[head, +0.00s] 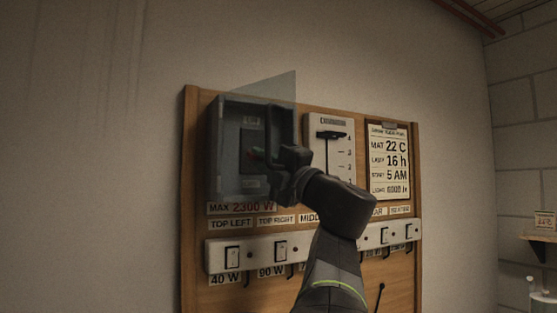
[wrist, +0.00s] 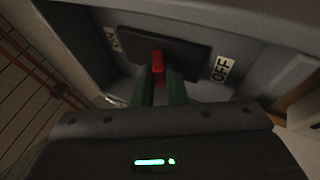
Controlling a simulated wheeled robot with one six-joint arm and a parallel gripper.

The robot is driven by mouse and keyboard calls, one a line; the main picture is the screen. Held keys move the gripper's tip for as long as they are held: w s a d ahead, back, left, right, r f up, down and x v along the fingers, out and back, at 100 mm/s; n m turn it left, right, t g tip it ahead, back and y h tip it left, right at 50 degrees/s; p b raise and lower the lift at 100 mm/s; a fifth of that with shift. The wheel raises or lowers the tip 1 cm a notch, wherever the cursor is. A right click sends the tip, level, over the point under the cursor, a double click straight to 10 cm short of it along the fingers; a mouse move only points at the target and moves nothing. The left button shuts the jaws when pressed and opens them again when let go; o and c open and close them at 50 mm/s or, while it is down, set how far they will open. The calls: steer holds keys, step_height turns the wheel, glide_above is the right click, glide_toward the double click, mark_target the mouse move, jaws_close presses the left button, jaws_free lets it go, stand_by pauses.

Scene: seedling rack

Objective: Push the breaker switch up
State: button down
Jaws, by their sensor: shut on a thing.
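The breaker switch, a red lever (wrist: 157,62), stands on a black plate (wrist: 185,48) in the wrist view. An ON label (wrist: 112,38) is left of it and an OFF label (wrist: 222,68) is right of it. My gripper (wrist: 160,82) is shut on the lever, with its fingers on either side of it. In the head view my gripper (head: 262,157) reaches into the grey breaker box (head: 222,170) from the right and hides most of the lever. I cannot tell exactly how far the lever is tilted.
A clear cover (head: 272,90) is raised above the box. To the right are a slider panel (head: 343,155) and a settings card (head: 388,160). Below runs a white strip (head: 258,252) with several rocker switches. All are on a wooden board (head: 190,130).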

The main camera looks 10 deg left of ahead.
steer(key=shift+r+p, duration=0.15)
steer(key=shift+p, duration=0.15)
steer(key=r+h+p, duration=0.1)
steer(key=p, duration=0.2)
steer(key=m+h+p, duration=0.1)
steer(key=p, duration=0.2)
steer(key=shift+s+d+r+m+g+h+p, duration=0.15)
steer(key=shift+r+m+g+h+p, duration=0.15)
steer(key=shift+r, duration=0.05)
steer(key=shift+w+r+m+g+h+p, duration=0.1)
steer(key=shift+r+m+g+h+p, duration=0.3)
steer(key=shift+g+h+p, duration=0.55)
steer(key=shift+w+r+m+g+h+p, duration=0.1)
steer(key=shift+r+m+g+h+p, duration=0.15)
steer(key=shift+m+g+h+p, duration=0.65)
steer(key=shift+r+m+g+h+p, duration=0.25)
steer(key=shift+g+h+p, duration=0.2)
steer(key=shift+h+p, duration=0.9)
steer(key=shift+r, duration=0.1)
steer(key=c, duration=1.7)
jaws_free()
steer(key=shift+c, duration=0.2)
steer(key=shift+r, duration=0.1)
